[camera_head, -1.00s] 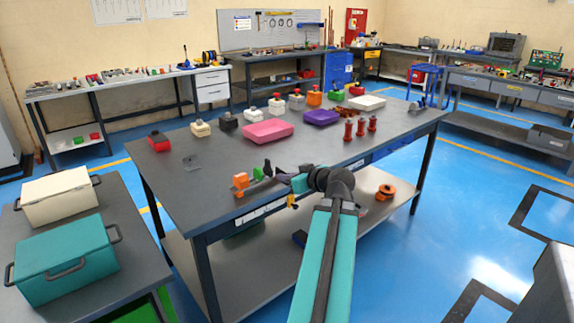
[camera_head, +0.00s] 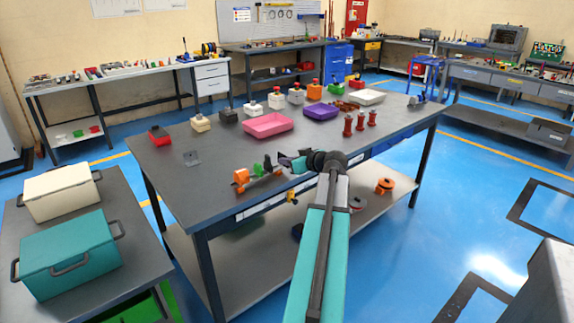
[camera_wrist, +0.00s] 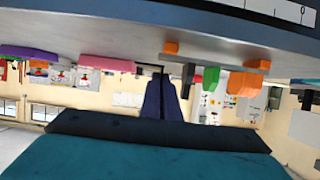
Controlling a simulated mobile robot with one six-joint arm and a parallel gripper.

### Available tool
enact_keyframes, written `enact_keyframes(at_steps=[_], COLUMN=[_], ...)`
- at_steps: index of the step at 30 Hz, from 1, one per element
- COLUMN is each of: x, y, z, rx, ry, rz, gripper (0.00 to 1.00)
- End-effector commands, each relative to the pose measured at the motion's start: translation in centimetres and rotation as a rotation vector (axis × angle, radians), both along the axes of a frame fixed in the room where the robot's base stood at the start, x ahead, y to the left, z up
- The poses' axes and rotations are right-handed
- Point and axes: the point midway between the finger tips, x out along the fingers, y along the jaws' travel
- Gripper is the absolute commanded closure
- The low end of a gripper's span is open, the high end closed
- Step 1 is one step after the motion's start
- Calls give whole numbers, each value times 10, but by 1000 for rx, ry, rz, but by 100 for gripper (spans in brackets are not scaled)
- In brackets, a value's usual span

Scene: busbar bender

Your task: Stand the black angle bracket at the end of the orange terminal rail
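The orange terminal rail (camera_head: 249,178) lies near the table's front edge, with an orange block (camera_head: 241,176) and a green block (camera_head: 257,170) on it. It also shows in the wrist view (camera_wrist: 222,63), which is upside down. A dark upright piece (camera_head: 267,163), probably the black angle bracket, stands beside the green block. My gripper (camera_head: 281,158) is just right of and near that piece. In the wrist view my dark fingers (camera_wrist: 161,78) point toward the table and are close together; any gap or held thing between the tips is unclear.
A pink tray (camera_head: 268,125), a purple tray (camera_head: 320,111) and red posts (camera_head: 360,122) stand farther back. The tabletop left of the rail is mostly clear.

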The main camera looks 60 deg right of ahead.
Motion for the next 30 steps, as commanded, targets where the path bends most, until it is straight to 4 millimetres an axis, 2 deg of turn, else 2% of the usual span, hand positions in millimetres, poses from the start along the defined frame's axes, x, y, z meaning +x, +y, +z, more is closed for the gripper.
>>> enact_keyframes(at_steps=[3,10,23,30], x=[8,18,19,19], y=[-14,-30,-31,-31], z=[0,-3,-4,-18], rx=[0,1,0,2], ry=[-1,-1,-1,-1], rz=[0,0,0,0], gripper=[100,100,100,100])
